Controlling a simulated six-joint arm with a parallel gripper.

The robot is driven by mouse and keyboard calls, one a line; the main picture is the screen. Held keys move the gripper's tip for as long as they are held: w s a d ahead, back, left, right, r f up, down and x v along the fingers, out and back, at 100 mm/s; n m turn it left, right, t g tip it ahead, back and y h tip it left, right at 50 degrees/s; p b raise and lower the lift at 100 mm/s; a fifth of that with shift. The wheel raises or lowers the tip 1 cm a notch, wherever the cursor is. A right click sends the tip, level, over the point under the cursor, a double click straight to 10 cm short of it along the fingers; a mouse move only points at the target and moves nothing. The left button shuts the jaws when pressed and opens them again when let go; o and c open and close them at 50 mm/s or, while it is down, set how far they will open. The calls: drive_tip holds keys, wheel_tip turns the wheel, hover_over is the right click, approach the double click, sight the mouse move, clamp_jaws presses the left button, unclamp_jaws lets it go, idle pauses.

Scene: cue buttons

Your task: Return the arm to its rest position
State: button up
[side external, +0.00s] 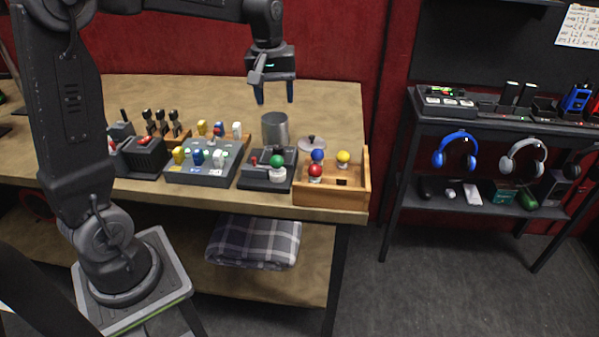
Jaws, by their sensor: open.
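My gripper (274,94) is open and empty, pointing down above the back of the wooden table (330,100). Its two blue fingertips are apart and hang above and behind a grey metal cup (275,128). It touches nothing that I can see. My arm reaches from the lower left up and across the top of the view.
On the table stand a grey panel with coloured knobs (200,172), a black box with a green-topped knob (268,172), a pot lid (312,143) and a wooden box (330,194) with coloured balls. A black shelf (420,120) stands right. The table's back right is clear.

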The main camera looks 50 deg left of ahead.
drive_tip(key=s+d+m+t, duration=0.2)
drive_tip(key=s+d+m, duration=0.3)
drive_tip(key=s, duration=0.4)
drive_tip(key=s+d+m+t, duration=0.2)
drive_tip(key=s+d+m, duration=0.3)
drive_tip(key=s+d, duration=0.3)
drive_tip(key=s, duration=0.2)
drive_tip(key=shift+s+d+f+m, duration=0.15)
drive_tip(key=shift+s+m, duration=0.15)
